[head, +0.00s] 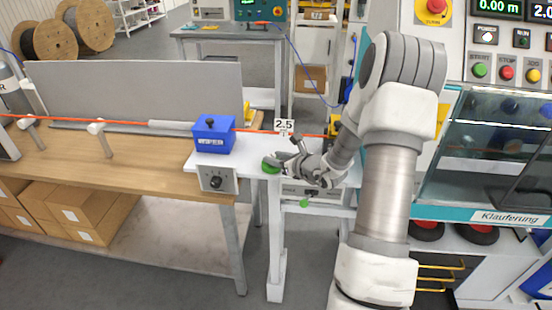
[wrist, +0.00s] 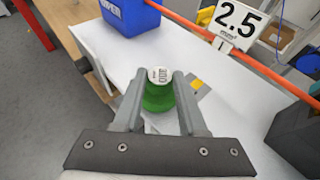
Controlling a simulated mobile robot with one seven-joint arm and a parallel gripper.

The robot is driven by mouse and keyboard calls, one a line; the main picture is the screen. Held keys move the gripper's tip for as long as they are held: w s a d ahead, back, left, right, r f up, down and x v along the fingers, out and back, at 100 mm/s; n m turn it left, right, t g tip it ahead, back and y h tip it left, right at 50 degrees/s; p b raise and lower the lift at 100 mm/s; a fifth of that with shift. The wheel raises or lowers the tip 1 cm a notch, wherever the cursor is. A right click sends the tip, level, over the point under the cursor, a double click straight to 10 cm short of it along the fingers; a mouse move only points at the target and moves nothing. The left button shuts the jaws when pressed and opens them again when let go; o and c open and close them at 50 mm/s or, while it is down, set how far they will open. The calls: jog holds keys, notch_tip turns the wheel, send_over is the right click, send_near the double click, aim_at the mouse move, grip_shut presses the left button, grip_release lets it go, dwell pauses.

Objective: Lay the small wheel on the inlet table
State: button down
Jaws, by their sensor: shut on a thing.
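The small wheel (wrist: 158,98) is green with a pale marked cap on top. It sits between the two fingers of my gripper (wrist: 159,84), which is shut on it. In the head view the green wheel (head: 270,165) shows at the tip of my gripper (head: 277,163), over the right part of the white inlet table (head: 236,161). The white table top also fills much of the wrist view (wrist: 118,52). I cannot tell whether the wheel touches the table; the fingers hide its sides.
A blue box (head: 213,136) stands on the white table, left of the wheel. An orange cable (head: 310,134) runs across behind, with a "2.5" sign (head: 284,126) beside it. A dark block (wrist: 297,140) is at the right in the wrist view.

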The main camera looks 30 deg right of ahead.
jog(key=shift+f, duration=0.2)
jog(key=shift+c, duration=2.3)
grip_release()
jog(key=shift+r, duration=0.2)
jog(key=v, duration=1.2)
